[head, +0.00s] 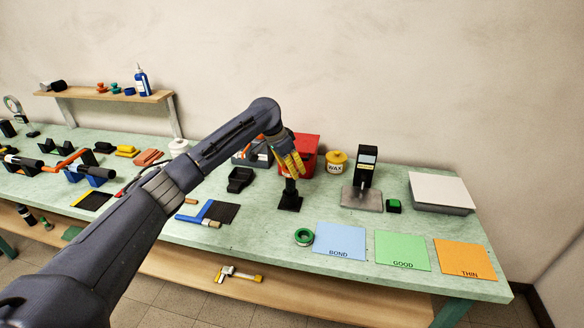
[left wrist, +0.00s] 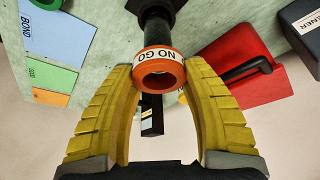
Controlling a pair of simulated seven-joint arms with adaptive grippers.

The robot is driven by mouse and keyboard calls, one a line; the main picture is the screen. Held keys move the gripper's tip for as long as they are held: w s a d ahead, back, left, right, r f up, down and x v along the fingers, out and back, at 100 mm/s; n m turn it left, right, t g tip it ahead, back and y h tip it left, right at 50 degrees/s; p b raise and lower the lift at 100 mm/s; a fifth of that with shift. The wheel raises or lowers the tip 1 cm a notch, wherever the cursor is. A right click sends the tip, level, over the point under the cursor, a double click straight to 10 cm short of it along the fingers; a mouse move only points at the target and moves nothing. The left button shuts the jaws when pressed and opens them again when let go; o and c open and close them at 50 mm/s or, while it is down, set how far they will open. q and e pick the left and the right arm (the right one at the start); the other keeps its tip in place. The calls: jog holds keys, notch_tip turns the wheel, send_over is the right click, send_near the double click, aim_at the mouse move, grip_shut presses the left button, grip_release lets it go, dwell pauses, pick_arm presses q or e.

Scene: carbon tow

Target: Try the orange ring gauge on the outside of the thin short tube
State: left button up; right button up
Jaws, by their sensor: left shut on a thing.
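The orange ring gauge (left wrist: 159,72), with a white NO GO label, is between the yellow fingertips of my left gripper (left wrist: 160,80). The gripper is shut on it. A dark upright tube (left wrist: 157,32) on a black stand (left wrist: 150,6) lines up with the ring in the left wrist view. The ring is at the tube's free end; whether it is around the tube or just above it I cannot tell. In the head view my left gripper (head: 291,163) points down over the black stand (head: 289,201), and its fingers hide the ring. My right gripper is not in view.
A green ring (head: 304,237) lies before the stand. Blue BOND (head: 340,240), green GOOD (head: 402,250) and orange THIN (head: 460,258) mats lie to the right. A red bin (head: 305,150), wax pot (head: 336,162) and black device (head: 365,168) stand behind.

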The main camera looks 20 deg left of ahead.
pick_arm(q)
jog(key=shift+f, duration=0.75)
dwell(1.5)
jog(key=shift+r, duration=0.15)
jog(key=shift+r, duration=2)
